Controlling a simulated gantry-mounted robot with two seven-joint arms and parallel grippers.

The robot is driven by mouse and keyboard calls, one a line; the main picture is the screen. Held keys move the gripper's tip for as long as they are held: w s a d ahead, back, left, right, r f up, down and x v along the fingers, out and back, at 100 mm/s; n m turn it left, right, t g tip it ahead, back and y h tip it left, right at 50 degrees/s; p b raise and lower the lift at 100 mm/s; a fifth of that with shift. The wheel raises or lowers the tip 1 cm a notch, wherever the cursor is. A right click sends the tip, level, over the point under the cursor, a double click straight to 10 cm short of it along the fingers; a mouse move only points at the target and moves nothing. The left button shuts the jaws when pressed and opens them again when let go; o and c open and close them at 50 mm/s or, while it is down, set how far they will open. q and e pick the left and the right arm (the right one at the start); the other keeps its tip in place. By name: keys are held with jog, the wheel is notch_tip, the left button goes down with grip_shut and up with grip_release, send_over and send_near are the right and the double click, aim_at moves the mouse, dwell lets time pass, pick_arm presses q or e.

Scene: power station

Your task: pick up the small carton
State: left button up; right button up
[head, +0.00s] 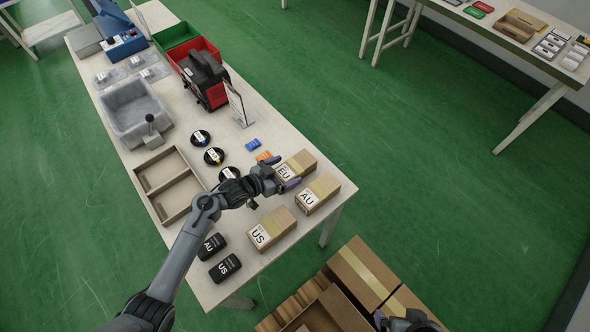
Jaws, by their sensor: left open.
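Three small brown cartons lie near the right end of the table: one marked EU (301,163), one marked AU (322,190) and one marked US (272,230). My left gripper (283,173) is open over the EU carton's label end and hides part of it. I cannot tell whether its fingers touch the carton. The AU and US cartons stand clear of it. Part of my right gripper (407,321) shows at the bottom edge, away from the table; its fingers cannot be made out.
Black cases (225,267) lie at the table's near edge beneath my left arm. Round black discs (214,156), an empty divided wooden tray (143,182), a grey bin (113,108) and a red-black machine (204,82) stand farther left. Large boxes (365,269) stand below the table's right end.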

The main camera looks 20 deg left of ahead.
aim_at(295, 165)
pick_arm(q)
jog(key=shift+b+x, duration=0.3)
jog(key=shift+x, duration=1.55)
jog(key=shift+a+r, duration=0.1)
jog(key=shift+r, duration=0.05)
jog(key=shift+c, duration=0.2)
jog(key=c, duration=1.2)
